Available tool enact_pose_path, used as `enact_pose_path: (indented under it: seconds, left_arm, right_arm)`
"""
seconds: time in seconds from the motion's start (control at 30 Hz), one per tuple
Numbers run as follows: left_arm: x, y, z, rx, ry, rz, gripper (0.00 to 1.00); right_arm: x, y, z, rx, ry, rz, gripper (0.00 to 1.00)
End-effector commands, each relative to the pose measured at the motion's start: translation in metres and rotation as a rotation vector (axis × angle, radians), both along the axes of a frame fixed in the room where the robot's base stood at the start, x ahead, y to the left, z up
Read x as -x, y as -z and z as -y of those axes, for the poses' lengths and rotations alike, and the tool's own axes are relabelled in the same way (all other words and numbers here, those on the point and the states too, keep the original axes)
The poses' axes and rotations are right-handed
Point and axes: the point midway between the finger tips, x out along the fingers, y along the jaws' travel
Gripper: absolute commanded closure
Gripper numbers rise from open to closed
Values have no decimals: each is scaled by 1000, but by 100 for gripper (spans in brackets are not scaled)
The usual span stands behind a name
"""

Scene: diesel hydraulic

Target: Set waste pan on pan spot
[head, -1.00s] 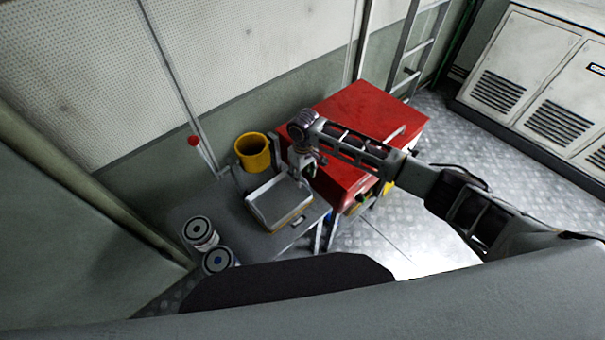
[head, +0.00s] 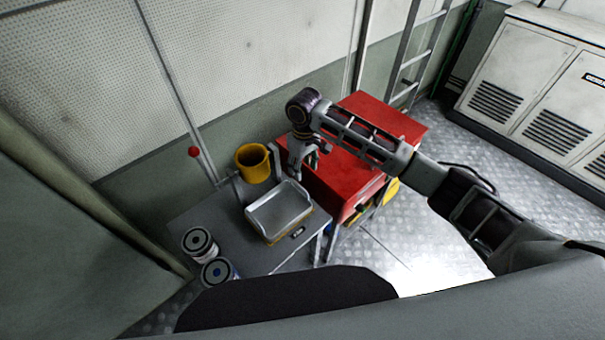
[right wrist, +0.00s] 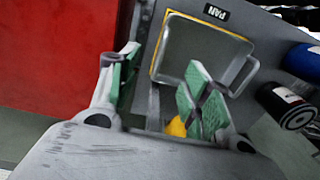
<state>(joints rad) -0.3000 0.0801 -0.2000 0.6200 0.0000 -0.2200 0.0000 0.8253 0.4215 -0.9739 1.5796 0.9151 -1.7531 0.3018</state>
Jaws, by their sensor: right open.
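The waste pan (head: 278,207), a shallow grey rectangular tray with raised rims, rests on the grey bench top. Yellow edging of the pan spot (head: 272,240) shows along its near side. In the right wrist view the pan (right wrist: 200,54) covers most of the spot, with yellow edging (right wrist: 241,38) at its upper right and left, beside a black PAN label (right wrist: 216,12). My right gripper (head: 303,166) is open and empty, above and behind the pan, apart from it. Its green-padded fingers (right wrist: 162,78) show in the wrist view. My left gripper is not in view.
A yellow bucket (head: 253,163) stands behind the pan. A red cabinet (head: 345,175) stands right of the bench. Two cans (head: 200,243) stand at the bench's left front. A lever with a red knob (head: 194,152) rises at the back left.

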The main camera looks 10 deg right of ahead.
Motion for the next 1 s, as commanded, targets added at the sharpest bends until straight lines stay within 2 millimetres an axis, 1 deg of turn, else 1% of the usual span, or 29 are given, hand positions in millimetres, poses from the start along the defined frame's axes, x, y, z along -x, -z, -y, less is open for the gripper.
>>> enact_pose_path:
  seconds: [0.1, 0.3, 0.87, 1.0]
  left_arm:
    - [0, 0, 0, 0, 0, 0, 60]
    - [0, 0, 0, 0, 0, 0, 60]
    - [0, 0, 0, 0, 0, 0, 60]
    - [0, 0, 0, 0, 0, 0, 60]
  right_arm:
    - [0, -12, 0, -1, -1, -1, 52]
    - [0, -20, 0, 0, 0, -1, 52]
    - [0, -21, 0, 0, -1, -1, 52]
    - [3, -18, -2, -6, -5, 0, 52]
